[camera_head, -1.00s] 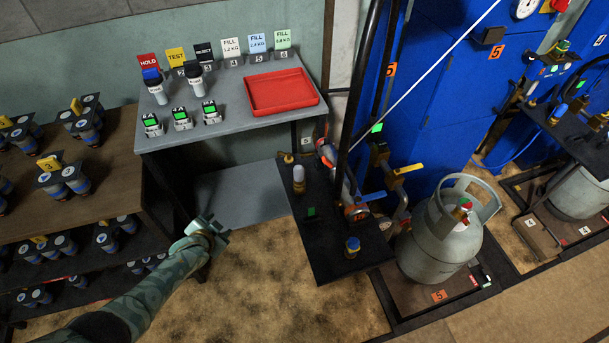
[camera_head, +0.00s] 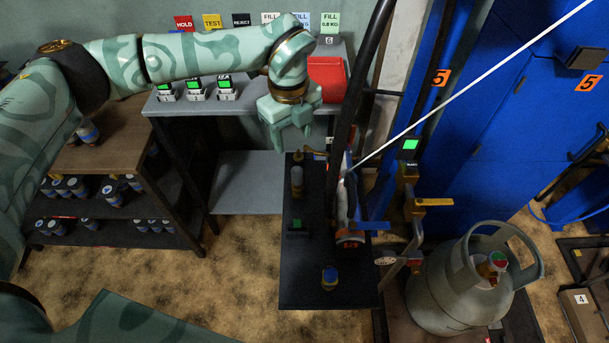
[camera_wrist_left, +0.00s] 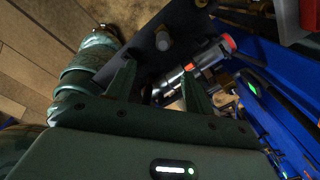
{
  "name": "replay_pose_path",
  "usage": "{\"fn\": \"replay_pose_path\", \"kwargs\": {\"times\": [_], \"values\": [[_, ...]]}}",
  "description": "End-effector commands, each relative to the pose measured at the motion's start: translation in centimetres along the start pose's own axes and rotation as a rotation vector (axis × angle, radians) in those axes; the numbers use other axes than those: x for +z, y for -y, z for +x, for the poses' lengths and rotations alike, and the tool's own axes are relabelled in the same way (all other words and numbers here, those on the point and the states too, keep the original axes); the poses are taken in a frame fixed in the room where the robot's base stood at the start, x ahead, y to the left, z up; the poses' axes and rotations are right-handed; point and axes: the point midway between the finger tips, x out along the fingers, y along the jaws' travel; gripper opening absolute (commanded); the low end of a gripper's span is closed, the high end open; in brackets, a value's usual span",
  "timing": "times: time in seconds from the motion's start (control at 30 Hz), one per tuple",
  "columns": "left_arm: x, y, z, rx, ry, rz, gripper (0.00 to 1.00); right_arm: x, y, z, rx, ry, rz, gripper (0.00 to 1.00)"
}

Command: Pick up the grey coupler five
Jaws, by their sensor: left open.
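What looks like the grey coupler five (camera_head: 350,237) is at the right edge of the black stand, with an orange-red marked end facing me; a dark hose and a blue lever hide part of it. In the left wrist view, a grey cylinder with orange-red bands (camera_wrist_left: 205,58) lies beyond the fingers, apart from them. My left gripper (camera_head: 291,141) is open and empty, pointing down above the stand's back left part, left of the coupler. Its two fingers also show in the left wrist view (camera_wrist_left: 160,88). My right gripper is out of view.
The black stand (camera_head: 300,270) also holds a small blue-topped part (camera_head: 330,278) and a pale cylinder (camera_head: 297,180). A grey gas cylinder (camera_head: 450,290) stands right, by a blue cabinet (camera_head: 480,150). A dark upright hose and a white diagonal line cross the space near the coupler.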

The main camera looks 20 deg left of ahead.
Motion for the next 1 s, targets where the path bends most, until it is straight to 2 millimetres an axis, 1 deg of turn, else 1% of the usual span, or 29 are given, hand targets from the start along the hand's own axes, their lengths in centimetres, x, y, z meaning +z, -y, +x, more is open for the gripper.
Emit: {"fn": "replay_pose_path", "kwargs": {"times": [0.03, 0.1, 0.3, 0.4, 0.5, 0.67, 0.77, 0.9, 1.0], "values": [[-0.1, 0.0, 1.1, 0.002, -0.003, -0.004, 0.53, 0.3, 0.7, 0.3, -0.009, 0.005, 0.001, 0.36], [-0.1, 0.0, 2.7, 0.004, -0.005, -0.005, 0.53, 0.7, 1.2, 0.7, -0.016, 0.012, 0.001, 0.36], [-0.1, 0.1, 7.8, 0.003, -0.006, -0.003, 0.53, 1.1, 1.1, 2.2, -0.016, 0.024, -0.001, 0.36], [-0.1, 0.1, 9.6, 0.001, -0.006, -0.003, 0.53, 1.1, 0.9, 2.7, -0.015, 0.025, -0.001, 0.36], [-0.1, 0.1, 10.5, -0.002, -0.005, -0.001, 0.53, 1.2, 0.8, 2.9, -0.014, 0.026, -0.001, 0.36], [0.0, 0.2, 11.4, -0.002, -0.005, -0.002, 0.53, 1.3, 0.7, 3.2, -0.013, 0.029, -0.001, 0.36], [0.1, 0.3, 12.8, 0.000, -0.006, -0.001, 0.53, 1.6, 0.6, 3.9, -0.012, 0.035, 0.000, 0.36], [0.3, 0.4, 15.3, 0.001, -0.007, -0.001, 0.53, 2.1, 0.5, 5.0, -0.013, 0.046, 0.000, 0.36], [0.3, 0.4, 16.1, -0.002, -0.006, -0.001, 0.53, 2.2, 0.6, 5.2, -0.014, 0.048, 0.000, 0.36]]}}
